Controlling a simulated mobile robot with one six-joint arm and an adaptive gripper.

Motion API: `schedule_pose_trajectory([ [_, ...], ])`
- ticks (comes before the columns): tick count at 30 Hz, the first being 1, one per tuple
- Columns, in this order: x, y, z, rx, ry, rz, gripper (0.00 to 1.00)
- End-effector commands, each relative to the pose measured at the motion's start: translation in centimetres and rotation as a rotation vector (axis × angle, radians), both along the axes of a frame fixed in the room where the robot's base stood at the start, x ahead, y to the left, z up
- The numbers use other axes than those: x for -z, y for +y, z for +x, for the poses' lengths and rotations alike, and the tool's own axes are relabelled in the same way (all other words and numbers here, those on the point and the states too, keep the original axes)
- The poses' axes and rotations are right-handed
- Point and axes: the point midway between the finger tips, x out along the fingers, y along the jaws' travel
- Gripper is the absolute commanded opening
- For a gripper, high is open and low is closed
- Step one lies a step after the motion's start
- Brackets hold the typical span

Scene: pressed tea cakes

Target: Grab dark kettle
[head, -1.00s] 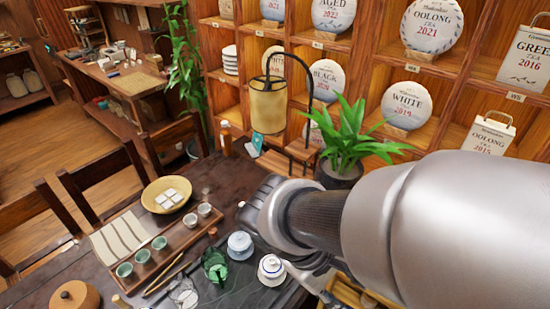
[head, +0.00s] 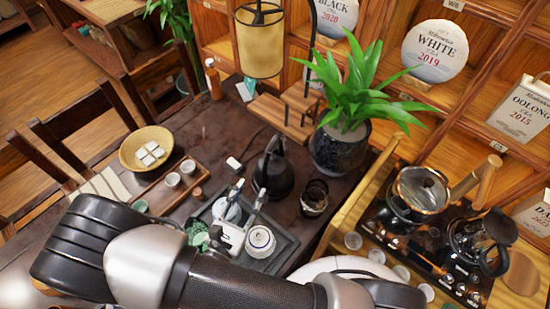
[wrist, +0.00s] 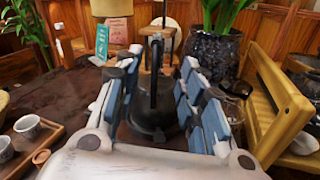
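The dark kettle (head: 273,172) stands upright on the dark table, left of the potted plant. My gripper (head: 248,194) is above the tea tray, in front of the kettle, with its fingers pointing toward it. The wrist view shows my gripper (wrist: 157,88) open, one padded finger on each side of the picture. The kettle (wrist: 153,127) appears in the gap between them, with its tall thin handle near the middle. No contact shows, and I cannot tell how far the fingertips are from it. The fingers hide parts of its sides.
A dark tray (head: 284,250) with a white lidded cup (head: 260,241) lies under my gripper. A dark glass cup (head: 314,196) and the plant pot (head: 341,148) stand right of the kettle. A lamp (head: 260,42) stands behind. A wooden-framed stand (head: 352,215) is further right.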

Motion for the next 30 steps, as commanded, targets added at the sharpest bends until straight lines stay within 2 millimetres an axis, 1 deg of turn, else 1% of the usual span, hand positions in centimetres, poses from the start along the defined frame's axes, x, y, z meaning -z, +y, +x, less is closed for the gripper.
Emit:
schedule_pose_trajectory([
  [2, 0.2, -0.2, 0.5, -0.008, -0.001, -0.007, 0.37],
  [5, 0.3, -1.0, 2.0, -0.006, -0.001, -0.005, 0.37],
  [12, 0.3, -3.5, 6.7, -0.001, 0.000, -0.005, 0.37],
  [16, 0.3, -4.5, 9.0, -0.003, -0.001, -0.003, 0.37],
  [19, 0.2, -5.0, 10.1, -0.004, -0.001, -0.004, 0.37],
  [26, 0.3, -5.6, 11.6, -0.006, -0.002, -0.003, 0.37],
  [30, 0.7, -6.4, 13.6, -0.004, -0.002, -0.002, 0.37],
])
